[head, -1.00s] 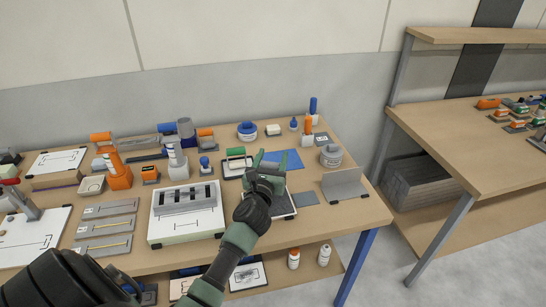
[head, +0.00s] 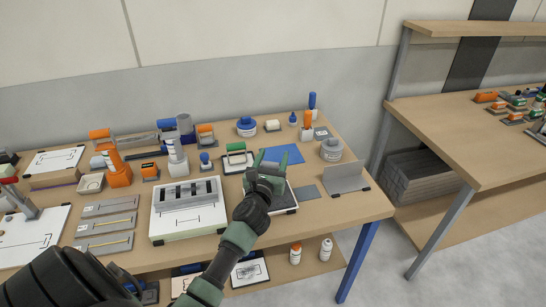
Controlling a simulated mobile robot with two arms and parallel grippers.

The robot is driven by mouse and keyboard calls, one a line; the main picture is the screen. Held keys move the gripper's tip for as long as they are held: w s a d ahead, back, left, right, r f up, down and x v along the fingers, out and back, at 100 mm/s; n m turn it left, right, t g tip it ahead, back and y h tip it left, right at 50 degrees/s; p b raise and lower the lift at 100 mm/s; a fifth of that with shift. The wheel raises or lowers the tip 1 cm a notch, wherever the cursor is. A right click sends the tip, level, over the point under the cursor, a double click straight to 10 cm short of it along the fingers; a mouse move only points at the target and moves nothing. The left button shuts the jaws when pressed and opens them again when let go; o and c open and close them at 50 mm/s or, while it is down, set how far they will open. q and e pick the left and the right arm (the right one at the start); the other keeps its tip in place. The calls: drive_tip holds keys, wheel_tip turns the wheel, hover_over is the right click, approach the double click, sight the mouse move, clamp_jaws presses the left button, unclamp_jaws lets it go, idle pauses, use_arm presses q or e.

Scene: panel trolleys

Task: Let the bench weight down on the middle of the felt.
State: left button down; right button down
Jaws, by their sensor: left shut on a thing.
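My left gripper (head: 268,168) reaches over the middle of the right part of the bench, its green fingers pointing away from me. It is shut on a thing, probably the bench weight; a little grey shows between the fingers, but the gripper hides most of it. A flat blue sheet (head: 290,153), which may be the felt, lies just beyond the fingers and is partly covered by them. I cannot tell whether the held thing touches anything below. My right gripper is not in view.
A white fixture board (head: 160,225) stands left of my forearm. A green-handled tool (head: 237,150), a grey round stack (head: 331,150) and several bottles and tools crowd the back.

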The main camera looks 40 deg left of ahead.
use_arm(q)
drive_tip(key=shift+f+b, duration=1.05)
drive_tip(key=shift+f, duration=0.2)
drive_tip(key=shift+f+b, duration=0.7)
drive_tip(key=shift+f, duration=0.15)
drive_tip(key=shift+f+b, duration=0.4)
drive_tip(key=shift+f, duration=0.15)
drive_tip(key=shift+f+b, duration=0.5)
drive_tip(key=shift+f, duration=0.15)
drive_tip(key=shift+c, duration=2.1)
unclamp_jaws()
drive_tip(key=shift+s+f, duration=0.1)
drive_tip(key=shift+f, duration=0.25)
drive_tip(key=v, duration=0.7)
drive_tip(key=shift+s+d+r, duration=0.15)
drive_tip(key=shift+s+r, duration=0.1)
drive_tip(key=shift+s, duration=0.05)
